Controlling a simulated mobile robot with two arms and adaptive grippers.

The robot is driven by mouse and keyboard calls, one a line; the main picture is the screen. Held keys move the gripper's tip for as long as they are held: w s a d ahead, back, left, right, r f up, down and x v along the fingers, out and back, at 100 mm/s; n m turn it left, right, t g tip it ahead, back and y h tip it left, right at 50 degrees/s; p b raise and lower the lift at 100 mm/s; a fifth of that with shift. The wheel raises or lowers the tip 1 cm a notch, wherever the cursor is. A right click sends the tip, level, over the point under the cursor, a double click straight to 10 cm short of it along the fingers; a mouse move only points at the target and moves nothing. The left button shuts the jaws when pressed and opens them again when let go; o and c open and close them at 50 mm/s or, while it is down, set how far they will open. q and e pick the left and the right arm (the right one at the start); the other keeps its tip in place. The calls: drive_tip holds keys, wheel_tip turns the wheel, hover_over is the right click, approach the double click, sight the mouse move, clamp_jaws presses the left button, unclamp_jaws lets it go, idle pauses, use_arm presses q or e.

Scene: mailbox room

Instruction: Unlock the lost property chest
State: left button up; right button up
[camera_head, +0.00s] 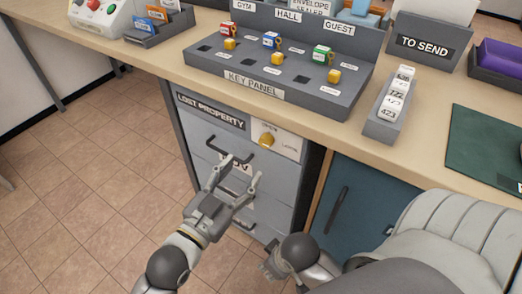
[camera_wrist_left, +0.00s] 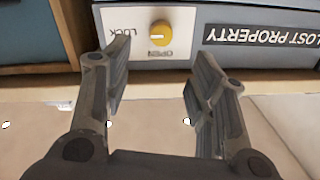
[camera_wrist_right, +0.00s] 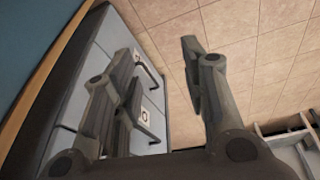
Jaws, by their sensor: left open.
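The lost property chest (camera_head: 215,140) is a grey drawer unit under the counter, with a dark "LOST PROPERTY" label. On a pale plate at its upper right is a round yellow knob (camera_head: 266,139), marked OPEN above and LOCK to the right. The knob shows upside down in the left wrist view (camera_wrist_left: 160,33), beyond and between my fingers, apart from them. It has a pale mark whose direction I cannot tell. My left gripper (camera_head: 240,172) is open and empty in front of the drawers, below the knob. My right gripper (camera_wrist_right: 162,60) is open and empty, low beside the unit.
A key panel (camera_head: 262,92) with red, blue and green tagged keys stands on the counter above. A tray of numbered tags (camera_head: 388,115) is to its right. Black drawer handles (camera_head: 225,150) stick out near my left gripper. A teal cabinet (camera_head: 355,205) adjoins. Tiled floor (camera_head: 90,170) is clear at left.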

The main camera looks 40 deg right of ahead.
sight(264, 143)
use_arm(q)
drive_tip(key=b+x, duration=0.1)
drive_tip(key=x, duration=0.7)
drive_tip(key=shift+w+d, duration=0.15)
drive_tip(key=shift+d, duration=0.05)
drive_tip(key=shift+b+x, duration=0.3)
drive_tip(key=shift+x, duration=0.5)
use_arm(e)
drive_tip(key=v, duration=0.5)
drive_tip(key=shift+d, duration=0.1)
use_arm(q)
drive_tip(key=c, duration=1)
